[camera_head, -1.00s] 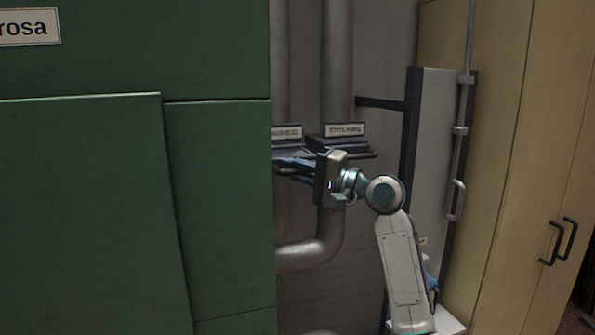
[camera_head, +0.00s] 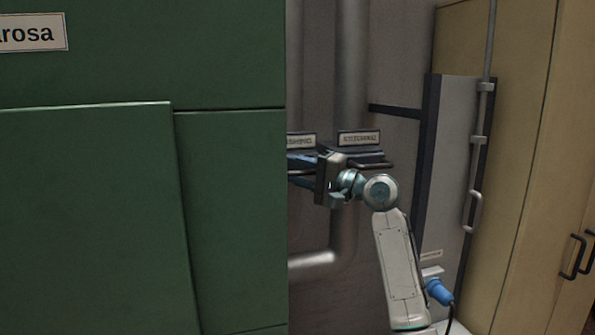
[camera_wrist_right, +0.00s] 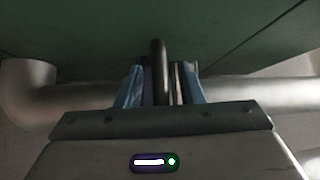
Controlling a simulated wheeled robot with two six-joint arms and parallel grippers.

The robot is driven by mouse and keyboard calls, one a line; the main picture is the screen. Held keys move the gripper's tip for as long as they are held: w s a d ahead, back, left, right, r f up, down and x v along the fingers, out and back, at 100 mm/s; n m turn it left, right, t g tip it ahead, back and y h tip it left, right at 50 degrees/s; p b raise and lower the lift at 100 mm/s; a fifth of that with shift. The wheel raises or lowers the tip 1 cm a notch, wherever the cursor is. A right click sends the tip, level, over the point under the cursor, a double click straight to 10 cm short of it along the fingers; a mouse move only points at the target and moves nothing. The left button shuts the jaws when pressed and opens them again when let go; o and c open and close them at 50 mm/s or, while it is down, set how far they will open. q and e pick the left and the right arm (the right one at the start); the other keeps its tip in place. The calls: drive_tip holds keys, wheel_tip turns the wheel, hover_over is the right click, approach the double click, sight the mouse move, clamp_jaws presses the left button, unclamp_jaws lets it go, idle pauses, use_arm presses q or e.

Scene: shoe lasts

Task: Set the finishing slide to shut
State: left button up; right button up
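Two dark slides with handle bars and pale label plates sit on the grey pipes beside the green machine. The left slide (camera_head: 301,141) is partly cut off by the machine, and its label is too blurred to read surely. The right slide (camera_head: 359,150) has a label that looks like "STITCHING". My right gripper (camera_head: 298,165) reaches left in front of the left slide, its tips partly hidden by the machine's edge. In the right wrist view its blue fingers (camera_wrist_right: 163,88) are apart, with a dark handle bar (camera_wrist_right: 158,70) between them. My left gripper is out of view.
A large green machine (camera_head: 228,210) fills the left side, close to my right fingertips. A grey panel with a rod and handle (camera_head: 473,212) stands to the right, before tan cupboards (camera_head: 530,130). A blue plug (camera_head: 439,291) is near my forearm.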

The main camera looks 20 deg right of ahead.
drive_tip(key=shift+s+d+f, duration=0.15)
drive_tip(key=shift+s+d, duration=0.1)
drive_tip(key=shift+d, duration=0.05)
drive_tip(key=b+v, duration=0.4)
drive_tip(key=v, duration=0.6)
drive_tip(key=shift+b, duration=0.4)
